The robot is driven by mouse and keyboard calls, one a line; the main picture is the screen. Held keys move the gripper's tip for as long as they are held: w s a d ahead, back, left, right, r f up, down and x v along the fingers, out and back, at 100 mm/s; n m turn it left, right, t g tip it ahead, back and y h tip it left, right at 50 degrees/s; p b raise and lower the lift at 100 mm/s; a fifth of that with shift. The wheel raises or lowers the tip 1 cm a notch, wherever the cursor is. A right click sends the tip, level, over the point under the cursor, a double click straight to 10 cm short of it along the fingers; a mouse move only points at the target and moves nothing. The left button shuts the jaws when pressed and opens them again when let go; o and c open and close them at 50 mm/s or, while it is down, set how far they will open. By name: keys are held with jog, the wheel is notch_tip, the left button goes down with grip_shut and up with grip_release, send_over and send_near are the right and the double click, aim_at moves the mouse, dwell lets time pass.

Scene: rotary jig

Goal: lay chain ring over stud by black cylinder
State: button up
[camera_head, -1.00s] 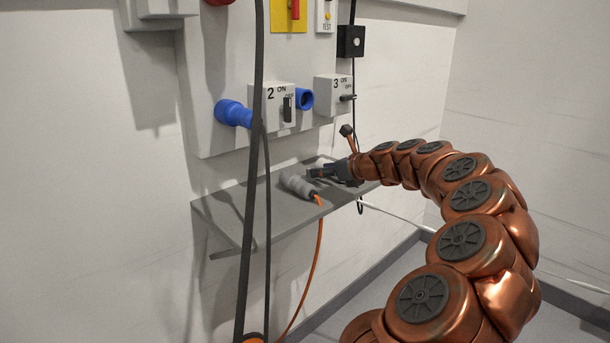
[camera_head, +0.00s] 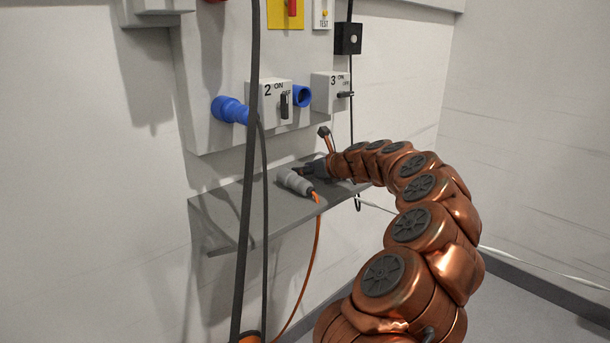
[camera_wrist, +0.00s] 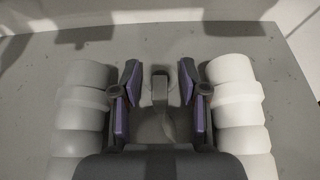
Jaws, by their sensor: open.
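I cannot make out a chain ring, a stud or a black cylinder by a stud in either view. My gripper (camera_head: 305,168) is low over the grey shelf (camera_head: 225,206), just behind and right of a grey plug (camera_head: 296,183) with an orange cable. In the wrist view my gripper (camera_wrist: 158,82) is open, its two purple-padded fingers apart. A small grey upright piece (camera_wrist: 160,88) shows between them; I cannot tell what it is. Pale ribbed shapes flank the fingers on both sides. Whether the gripper touches the plug is hidden.
A wall panel above the shelf carries switch boxes 2 (camera_head: 270,102) and 3 (camera_head: 328,93), and a blue connector (camera_head: 230,110). A small black box (camera_head: 348,38) hangs at the right. Dark cables (camera_head: 248,200) hang in front of the shelf. The shelf's left part is bare.

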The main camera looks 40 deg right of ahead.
grip_shut()
dwell(0.3)
jog(key=shift+r, duration=0.1)
jog(key=shift+d+r+p, duration=0.1)
jog(key=shift+r+p, duration=0.25)
jog(key=shift+r, duration=1.35)
jog(key=s+a, duration=0.2)
jog(key=s, duration=0.2)
jog(key=s+a+r, duration=0.1)
jog(key=s+a, duration=0.2)
jog(key=s, duration=0.2)
jog(key=s+a, duration=0.2)
jog(key=s, duration=0.3)
jog(key=shift+s+a+r, duration=0.15)
jog(key=shift+a+r, duration=0.1)
